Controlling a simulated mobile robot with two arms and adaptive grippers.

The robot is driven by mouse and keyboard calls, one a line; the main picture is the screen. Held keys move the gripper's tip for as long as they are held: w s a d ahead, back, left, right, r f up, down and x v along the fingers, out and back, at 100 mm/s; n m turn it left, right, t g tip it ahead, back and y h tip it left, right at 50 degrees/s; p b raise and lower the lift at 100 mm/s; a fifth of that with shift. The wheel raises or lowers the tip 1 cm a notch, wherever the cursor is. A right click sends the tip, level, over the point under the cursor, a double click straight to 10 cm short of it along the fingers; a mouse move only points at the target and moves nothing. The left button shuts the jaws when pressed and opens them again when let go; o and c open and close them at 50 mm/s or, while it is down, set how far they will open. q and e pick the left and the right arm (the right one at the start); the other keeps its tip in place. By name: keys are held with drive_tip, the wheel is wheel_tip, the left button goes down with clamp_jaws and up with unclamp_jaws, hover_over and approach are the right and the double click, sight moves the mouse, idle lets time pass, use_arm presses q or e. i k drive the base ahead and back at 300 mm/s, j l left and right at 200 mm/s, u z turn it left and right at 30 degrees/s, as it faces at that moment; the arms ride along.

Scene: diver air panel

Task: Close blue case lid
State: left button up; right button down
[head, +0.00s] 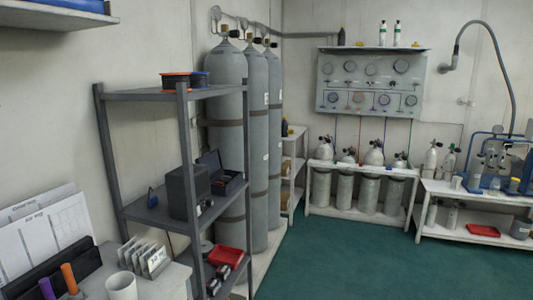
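A small dark blue case (228,184) sits on the middle shelf of the grey rack, left of the picture's centre. Its lid (209,163) stands raised at the back left, so the case is open. Small contents show inside but are too small to make out. A dark grey box (188,191) stands next to it on the left and hides part of it. Neither of my grippers is in view.
The grey rack (146,95) has upright posts at its corners. Tall gas cylinders (228,130) stand right behind it. A white bench (150,290) with card holders and a cup is at the lower left. Green floor (350,265) is free at the right.

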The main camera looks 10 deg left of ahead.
sight(212, 159)
drive_tip(key=i+l+z, duration=0.1)
drive_tip(key=i, duration=0.85)
drive_tip(key=i+l+z, duration=0.1)
drive_tip(key=i, duration=0.9)
